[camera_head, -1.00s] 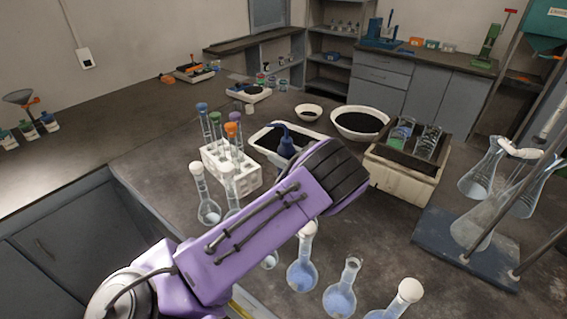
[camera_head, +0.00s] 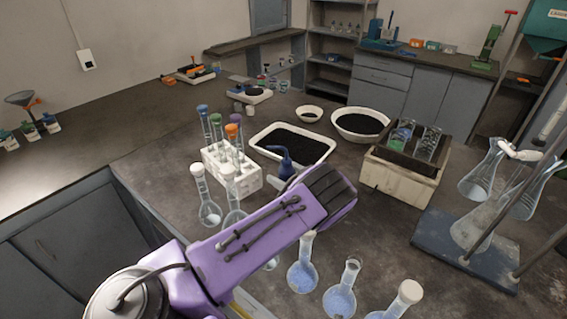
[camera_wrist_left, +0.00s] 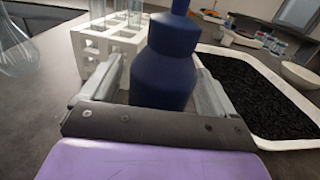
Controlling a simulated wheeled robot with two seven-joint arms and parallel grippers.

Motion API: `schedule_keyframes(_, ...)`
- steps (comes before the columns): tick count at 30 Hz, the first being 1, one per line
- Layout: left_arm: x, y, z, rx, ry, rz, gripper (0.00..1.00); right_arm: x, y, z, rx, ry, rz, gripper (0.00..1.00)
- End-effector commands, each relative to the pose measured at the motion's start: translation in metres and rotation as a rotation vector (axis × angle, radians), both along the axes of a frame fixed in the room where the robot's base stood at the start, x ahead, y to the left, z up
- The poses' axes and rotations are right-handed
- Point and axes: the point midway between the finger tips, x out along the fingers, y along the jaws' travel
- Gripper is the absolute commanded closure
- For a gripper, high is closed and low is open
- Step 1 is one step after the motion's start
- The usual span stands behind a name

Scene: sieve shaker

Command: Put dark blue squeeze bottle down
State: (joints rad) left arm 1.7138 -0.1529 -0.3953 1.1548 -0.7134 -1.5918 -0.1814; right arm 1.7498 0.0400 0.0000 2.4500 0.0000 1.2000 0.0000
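The dark blue squeeze bottle (camera_head: 286,160) has a bent spout and stands upright at the end of my left gripper, in front of the white tray. My right gripper is not in view.
A white rack (camera_head: 232,175) with stoppered tubes is just left of the bottle. A white tray (camera_head: 256,137) of black granules lies behind it. A wooden box (camera_head: 400,182) stands right. Several flasks (camera_head: 303,272) stand near the arm. Bare tabletop lies between gripper and stand (camera_head: 450,250).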

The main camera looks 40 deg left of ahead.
Motion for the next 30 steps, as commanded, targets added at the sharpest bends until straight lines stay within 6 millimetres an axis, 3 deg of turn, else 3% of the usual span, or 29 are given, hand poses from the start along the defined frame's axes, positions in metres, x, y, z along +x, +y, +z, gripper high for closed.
schedule_keyframes(8, 0.0, 0.0, 0.002, -0.002, 0.001, 0.002, 0.11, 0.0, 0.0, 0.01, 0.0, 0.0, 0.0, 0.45)
schedule_keyframes(15, 0.009, -0.055, -0.022, 0.002, 0.0, -0.007, 0.11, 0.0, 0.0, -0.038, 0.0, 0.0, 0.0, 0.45)
schedule_keyframes(21, 0.012, -0.094, -0.015, 0.001, -0.001, -0.003, 0.11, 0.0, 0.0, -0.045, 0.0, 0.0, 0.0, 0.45)
schedule_keyframes(30, 0.013, -0.105, -0.012, -0.001, 0.001, 0.0, 0.11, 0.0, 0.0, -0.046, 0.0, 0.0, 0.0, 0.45)
